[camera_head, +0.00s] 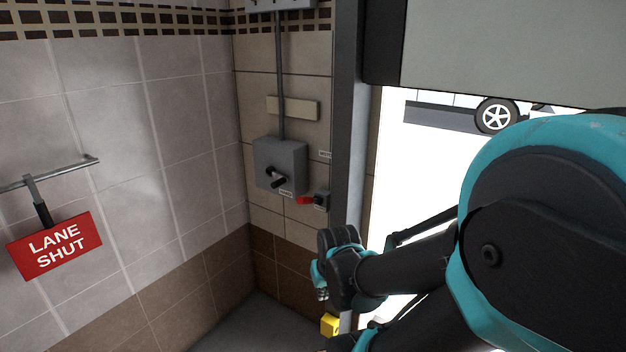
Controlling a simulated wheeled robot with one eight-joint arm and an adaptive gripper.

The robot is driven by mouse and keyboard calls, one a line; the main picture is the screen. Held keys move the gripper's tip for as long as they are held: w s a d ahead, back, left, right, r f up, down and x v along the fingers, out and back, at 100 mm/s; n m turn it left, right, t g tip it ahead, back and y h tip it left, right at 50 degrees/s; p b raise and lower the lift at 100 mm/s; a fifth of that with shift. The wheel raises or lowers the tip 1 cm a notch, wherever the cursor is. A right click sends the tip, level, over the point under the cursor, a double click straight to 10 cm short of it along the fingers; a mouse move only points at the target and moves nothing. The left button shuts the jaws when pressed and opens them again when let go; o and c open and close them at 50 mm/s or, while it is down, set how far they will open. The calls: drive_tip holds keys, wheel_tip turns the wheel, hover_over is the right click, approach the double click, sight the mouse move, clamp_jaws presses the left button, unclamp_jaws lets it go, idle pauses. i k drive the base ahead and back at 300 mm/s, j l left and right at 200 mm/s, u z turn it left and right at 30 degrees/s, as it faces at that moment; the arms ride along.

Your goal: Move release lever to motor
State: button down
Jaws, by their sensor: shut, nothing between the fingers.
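The release lever (305,200) is a small red handle on the back wall, beside the door frame. It points left, roughly level, from a small dark mount (321,200). A white label (326,154) above the mount seems to read "MOTOR", though it is small. Another white label (286,192) sits near the lever's left end; its word is not clear. My gripper (321,293) is below the lever and slightly right, apart from it. Its fingers are shut and empty, partly hidden by its own body.
A grey box with a black crank (282,160) hangs left of the lever, with a conduit above. A dark door post (348,130) stands close on the right. A yellow block (330,325) shows below my gripper. A red "LANE SHUT" sign (55,246) hangs on a left-wall rail.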

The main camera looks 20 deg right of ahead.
sight(300, 201)
drive_tip(key=k+l+z, duration=0.15)
drive_tip(key=k, duration=0.3)
drive_tip(key=i+l+u, duration=0.1)
drive_tip(key=l+u, duration=0.15)
drive_tip(key=u, duration=0.2)
drive_tip(key=i+l+u, duration=0.1)
drive_tip(key=l+u, duration=0.15)
drive_tip(key=u, duration=0.2)
drive_tip(key=l+u, duration=0.3)
drive_tip(key=u, duration=0.15)
